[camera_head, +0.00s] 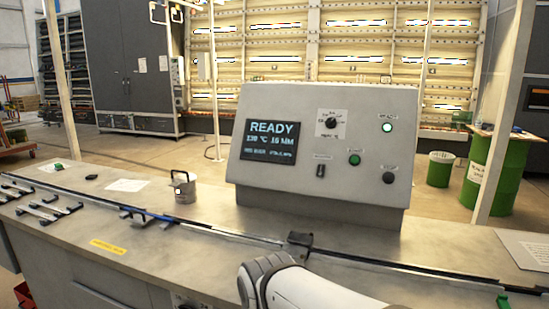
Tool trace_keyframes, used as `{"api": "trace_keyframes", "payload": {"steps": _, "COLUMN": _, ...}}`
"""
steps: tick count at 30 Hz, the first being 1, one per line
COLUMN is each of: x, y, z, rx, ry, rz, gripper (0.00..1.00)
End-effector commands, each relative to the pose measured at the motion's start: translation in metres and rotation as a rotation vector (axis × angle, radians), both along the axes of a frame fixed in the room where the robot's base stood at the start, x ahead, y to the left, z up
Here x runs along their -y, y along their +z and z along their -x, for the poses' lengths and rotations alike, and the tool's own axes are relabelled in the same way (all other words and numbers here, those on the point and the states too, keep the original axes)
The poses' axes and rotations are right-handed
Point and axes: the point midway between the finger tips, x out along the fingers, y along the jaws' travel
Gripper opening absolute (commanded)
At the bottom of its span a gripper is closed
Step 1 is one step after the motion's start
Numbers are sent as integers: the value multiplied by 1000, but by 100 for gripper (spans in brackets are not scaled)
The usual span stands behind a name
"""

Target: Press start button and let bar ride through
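The grey control panel (258,105) stands on the bench, facing me. Its screen (272,141) reads READY with smaller lines below. A green button (354,160) sits low on the panel under a small label that looks like START. A black button (388,178) is to its right. A white lamp (387,128) is lit at the upper right, and a black rotary knob (331,122) is at the top middle. I cannot pick out the bar for sure. My white arm shows at the bottom centre, below the panel; my gripper is not in view.
A long dark rail (236,233) runs along the bench in front of the panel. A grey metal mug (184,189) and several handle-like parts (45,212) are at the left. A paper sheet (524,247) lies at the right. Green drums (497,174) stand behind.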

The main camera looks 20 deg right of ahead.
Motion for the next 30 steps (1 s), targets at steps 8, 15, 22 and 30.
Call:
{"api": "trace_keyframes", "payload": {"steps": 8, "x": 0, "y": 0, "z": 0, "rx": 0, "ry": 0, "rz": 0, "gripper": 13}}
{"api": "trace_keyframes", "payload": {"steps": 15, "x": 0, "y": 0, "z": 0, "rx": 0, "ry": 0, "rz": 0, "gripper": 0}}
{"api": "trace_keyframes", "payload": {"steps": 22, "x": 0, "y": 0, "z": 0, "rx": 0, "ry": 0, "rz": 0, "gripper": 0}}
{"api": "trace_keyframes", "payload": {"steps": 30, "x": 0, "y": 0, "z": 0, "rx": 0, "ry": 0, "rz": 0, "gripper": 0}}
